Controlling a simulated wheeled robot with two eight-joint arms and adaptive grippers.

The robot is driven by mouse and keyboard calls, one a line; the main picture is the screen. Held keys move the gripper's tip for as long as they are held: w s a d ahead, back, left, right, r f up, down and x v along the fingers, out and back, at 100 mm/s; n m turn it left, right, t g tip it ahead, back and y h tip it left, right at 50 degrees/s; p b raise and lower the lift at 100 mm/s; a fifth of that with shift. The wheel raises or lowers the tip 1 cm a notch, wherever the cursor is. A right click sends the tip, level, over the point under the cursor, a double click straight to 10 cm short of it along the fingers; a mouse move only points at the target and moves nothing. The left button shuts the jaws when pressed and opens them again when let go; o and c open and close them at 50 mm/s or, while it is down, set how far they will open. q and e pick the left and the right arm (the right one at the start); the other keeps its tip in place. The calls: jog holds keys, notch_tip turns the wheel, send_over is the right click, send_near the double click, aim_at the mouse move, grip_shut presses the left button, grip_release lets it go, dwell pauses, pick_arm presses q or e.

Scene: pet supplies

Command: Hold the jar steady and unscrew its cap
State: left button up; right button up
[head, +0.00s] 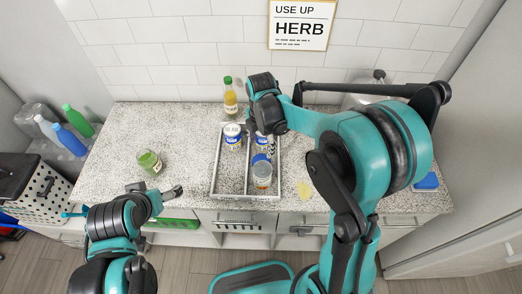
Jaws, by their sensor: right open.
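A jar with green contents (149,162) stands tilted-looking on the left part of the counter. I cannot tell which jar is the task's. My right gripper (270,146) is open over the tray's right compartment, close to a white and blue container (261,141) that it partly hides. My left gripper (170,192) is near the counter's front edge, apart from the green jar; its jaw opening is unclear.
Another white and blue container (232,138) stands in the tray's left compartment. A yellow bottle with a green cap (230,100) stands behind the tray. A blue item (427,181) lies at the right. The counter between the green jar and tray is clear.

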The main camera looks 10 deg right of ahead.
jog(key=s+d+r+m+t, duration=0.3)
jog(key=s+r+m+t, duration=0.1)
jog(key=s+r+m, duration=0.7)
jog(key=s+d+f+m+t, duration=0.1)
jog(key=s+m+t, duration=0.25)
jog(key=m, duration=0.85)
notch_tip(320, 180, down, 9)
jog(key=b, duration=0.8)
jog(key=shift+s+m, duration=0.3)
jog(key=shift+s, duration=0.1)
jog(key=shift+r, duration=0.1)
